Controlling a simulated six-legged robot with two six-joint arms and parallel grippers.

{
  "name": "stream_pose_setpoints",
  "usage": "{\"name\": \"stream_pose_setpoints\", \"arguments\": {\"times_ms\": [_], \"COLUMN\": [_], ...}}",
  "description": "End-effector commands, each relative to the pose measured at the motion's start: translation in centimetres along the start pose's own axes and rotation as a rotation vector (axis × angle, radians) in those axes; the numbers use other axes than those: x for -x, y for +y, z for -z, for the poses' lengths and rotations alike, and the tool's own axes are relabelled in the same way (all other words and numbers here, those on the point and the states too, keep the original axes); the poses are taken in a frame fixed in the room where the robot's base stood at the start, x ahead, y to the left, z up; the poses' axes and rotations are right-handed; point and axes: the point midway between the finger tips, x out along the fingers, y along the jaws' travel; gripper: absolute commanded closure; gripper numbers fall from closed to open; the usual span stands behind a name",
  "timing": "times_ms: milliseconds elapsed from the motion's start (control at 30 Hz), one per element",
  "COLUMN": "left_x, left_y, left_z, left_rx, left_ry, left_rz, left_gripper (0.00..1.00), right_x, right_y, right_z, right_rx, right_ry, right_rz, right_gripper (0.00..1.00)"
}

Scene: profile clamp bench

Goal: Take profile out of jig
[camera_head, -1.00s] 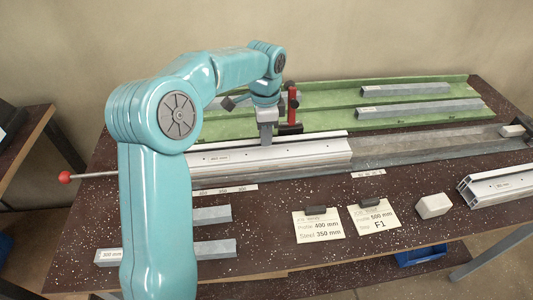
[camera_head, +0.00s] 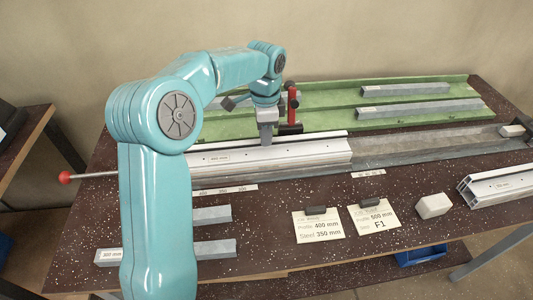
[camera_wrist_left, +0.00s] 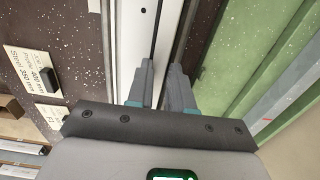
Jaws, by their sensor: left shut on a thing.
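A white profile (camera_head: 300,156), with a small label, lies lengthwise in the grey metal jig (camera_head: 420,146) on the dark speckled bench. My left gripper (camera_head: 267,140) reaches down onto the profile from above. In the left wrist view its two fingers (camera_wrist_left: 160,88) are shut on the profile's rail, and the white profile (camera_wrist_left: 123,60) runs away from them. A red and black clamp (camera_head: 291,108) stands just behind the gripper, its lever upright. My left arm hides the profile's left part. My right gripper is not in view.
A green tray (camera_head: 340,118) with grey steel bars lies behind the jig. Two paper cards (camera_head: 319,226), a white block (camera_head: 433,205) and another profile (camera_head: 500,184) lie in front. A rod with a red knob (camera_head: 65,177) sticks out at left.

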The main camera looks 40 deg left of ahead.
Motion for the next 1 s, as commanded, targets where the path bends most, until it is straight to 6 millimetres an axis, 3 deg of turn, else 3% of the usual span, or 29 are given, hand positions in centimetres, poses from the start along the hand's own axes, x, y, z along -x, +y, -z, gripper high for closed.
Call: {"name": "stream_pose_setpoints", "arguments": {"times_ms": [367, 567, 1000], "left_x": [0.2, 1.4, 9.3], "left_y": [0.0, -0.1, -0.1], "left_z": [0.1, 0.1, 0.1], "left_rx": [0.0, 0.0, 0.001], "left_ry": [0.003, 0.004, 0.005], "left_rz": [0.002, 0.004, 0.005], "left_gripper": [1.0, 1.0, 1.0], "right_x": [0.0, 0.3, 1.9], "right_y": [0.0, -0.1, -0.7], "right_z": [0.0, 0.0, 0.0], "right_rx": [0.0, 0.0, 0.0], "right_ry": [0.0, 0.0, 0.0], "right_rz": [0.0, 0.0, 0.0], "right_gripper": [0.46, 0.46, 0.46]}}
